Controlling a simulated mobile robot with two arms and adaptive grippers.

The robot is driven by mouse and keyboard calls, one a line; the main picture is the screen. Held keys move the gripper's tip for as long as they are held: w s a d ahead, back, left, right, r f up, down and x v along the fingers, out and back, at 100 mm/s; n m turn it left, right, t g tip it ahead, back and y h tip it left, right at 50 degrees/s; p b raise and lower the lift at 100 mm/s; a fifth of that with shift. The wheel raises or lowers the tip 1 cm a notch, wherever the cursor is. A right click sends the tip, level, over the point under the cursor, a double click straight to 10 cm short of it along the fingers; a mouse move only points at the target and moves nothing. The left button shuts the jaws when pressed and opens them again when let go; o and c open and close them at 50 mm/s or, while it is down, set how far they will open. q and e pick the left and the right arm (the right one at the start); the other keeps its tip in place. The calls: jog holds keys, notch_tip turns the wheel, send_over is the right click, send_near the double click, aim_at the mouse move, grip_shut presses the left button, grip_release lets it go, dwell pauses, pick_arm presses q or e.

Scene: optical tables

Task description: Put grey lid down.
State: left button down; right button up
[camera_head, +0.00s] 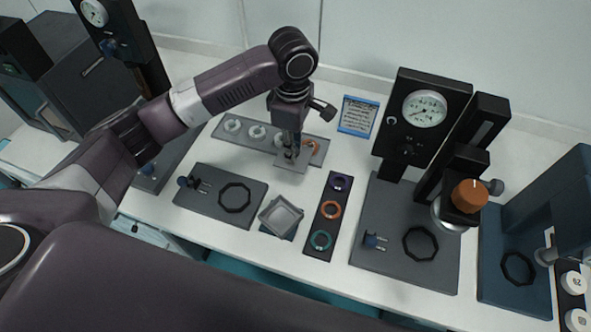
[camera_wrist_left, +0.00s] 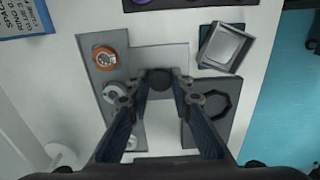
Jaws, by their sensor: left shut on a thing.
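The grey lid (camera_head: 291,166) is a flat light grey square plate with a dark knob. My left gripper (camera_head: 291,151) points down and is shut on the knob. In the left wrist view the fingertips (camera_wrist_left: 161,88) close around the dark knob, with the lid (camera_wrist_left: 158,57) beyond it. The lid overlaps the edge of the grey ring tray in both views; I cannot tell whether it touches anything below. An open grey square box (camera_head: 282,214) stands nearer the front on a dark blue pad; it also shows in the wrist view (camera_wrist_left: 228,46). My right gripper is not in view.
The grey ring tray (camera_head: 223,134) holds pale rings and an orange one. A dark strip (camera_head: 325,225) with three coloured rings lies right of the box. A grey plate with a black octagon (camera_head: 187,201) lies left; a dial-gauge stand (camera_head: 402,250) stands right. White table shows between them.

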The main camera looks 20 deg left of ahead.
pick_arm(q)
send_over(293, 180)
notch_tip(293, 180, down, 5)
jog(key=shift+f, duration=0.1)
notch_tip(293, 180, down, 5)
jog(key=shift+w+p, duration=0.1)
jog(key=shift+p, duration=0.45)
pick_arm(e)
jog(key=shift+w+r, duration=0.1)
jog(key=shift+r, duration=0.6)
pick_arm(q)
jog(key=c, duration=1.7)
grip_release()
jog(key=shift+f, duration=0.15)
notch_tip(293, 180, up, 12)
jog(key=shift+d+r+b, duration=0.1)
jog(key=shift+r+b, duration=0.1)
jog(key=shift+b, duration=0.95)
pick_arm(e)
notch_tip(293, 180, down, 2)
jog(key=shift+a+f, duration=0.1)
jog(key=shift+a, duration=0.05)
